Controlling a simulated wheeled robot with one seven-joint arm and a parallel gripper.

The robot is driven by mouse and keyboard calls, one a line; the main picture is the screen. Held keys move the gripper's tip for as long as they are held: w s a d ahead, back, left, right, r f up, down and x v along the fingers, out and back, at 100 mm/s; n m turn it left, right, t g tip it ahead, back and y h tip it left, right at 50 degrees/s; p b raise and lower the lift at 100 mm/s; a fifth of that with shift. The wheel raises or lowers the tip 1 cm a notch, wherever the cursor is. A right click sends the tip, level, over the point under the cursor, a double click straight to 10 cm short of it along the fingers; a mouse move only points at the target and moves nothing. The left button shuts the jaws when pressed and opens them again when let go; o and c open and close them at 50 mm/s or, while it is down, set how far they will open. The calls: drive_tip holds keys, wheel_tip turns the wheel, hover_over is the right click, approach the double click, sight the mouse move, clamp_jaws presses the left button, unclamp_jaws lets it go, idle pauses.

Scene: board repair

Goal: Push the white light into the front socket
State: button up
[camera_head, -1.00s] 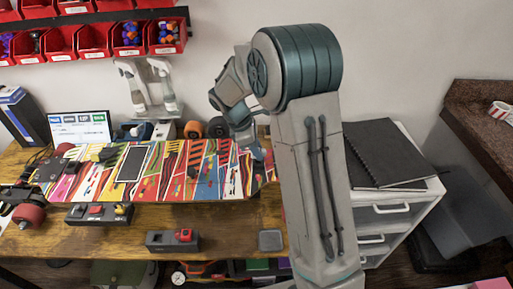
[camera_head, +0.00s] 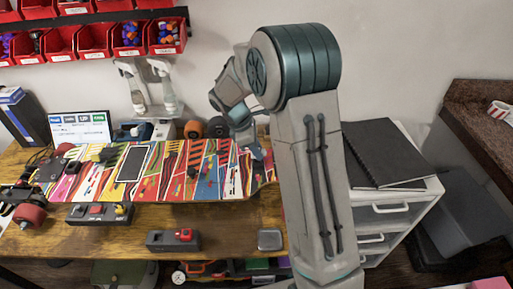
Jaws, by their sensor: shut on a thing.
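My gripper (camera_head: 258,153) is at the right end of the colourful skateboard (camera_head: 205,172), low over its top, partly hidden by my own arm. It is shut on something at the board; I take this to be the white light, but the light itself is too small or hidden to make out. The front socket cannot be made out either.
Black boxes with red parts (camera_head: 98,213) and (camera_head: 173,240) stand at the table's front edge, beside a small grey tray (camera_head: 270,240). A white drawer unit (camera_head: 395,210) with a black notebook (camera_head: 383,153) stands right.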

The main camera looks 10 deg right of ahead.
drive_tip(key=shift+f+b, duration=0.4)
drive_tip(key=shift+f, duration=0.65)
idle(1.5)
drive_tip(key=o, duration=1.4)
drive_tip(key=shift+r, duration=0.3)
drive_tip(key=shift+r+p, duration=1.25)
drive_tip(key=shift+p, duration=0.05)
drive_tip(key=shift+r+p, duration=2.4)
drive_tip(key=shift+r, duration=0.65)
